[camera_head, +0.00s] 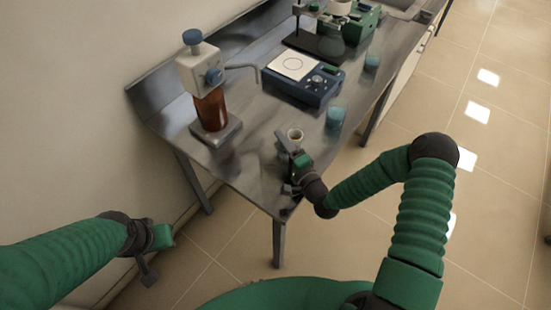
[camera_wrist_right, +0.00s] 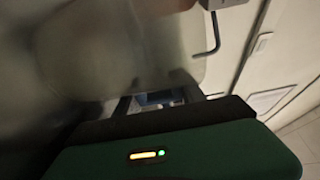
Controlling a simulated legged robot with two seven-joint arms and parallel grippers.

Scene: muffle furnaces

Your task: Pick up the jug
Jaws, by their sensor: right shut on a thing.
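The jug (camera_head: 296,134) appears as a small pale vessel with an open round top, near the front edge of the metal bench. My right gripper (camera_head: 285,165) is at the jug and shut on it; the fingers and the arm hide its lower part. I cannot tell whether its base touches the bench. In the right wrist view a large, blurred, translucent surface (camera_wrist_right: 110,50), likely the jug, fills the space before the fingers. My left gripper (camera_head: 150,255) hangs low at the left, away from the bench and empty; its finger gap is unclear.
A bottle-top dispenser with a brown bottle (camera_head: 211,108) stands left on the metal bench (camera_head: 255,140). A blue hotplate (camera_head: 302,82) is behind the jug. Blue-green beakers (camera_head: 335,118) (camera_head: 371,63) stand along the right edge.

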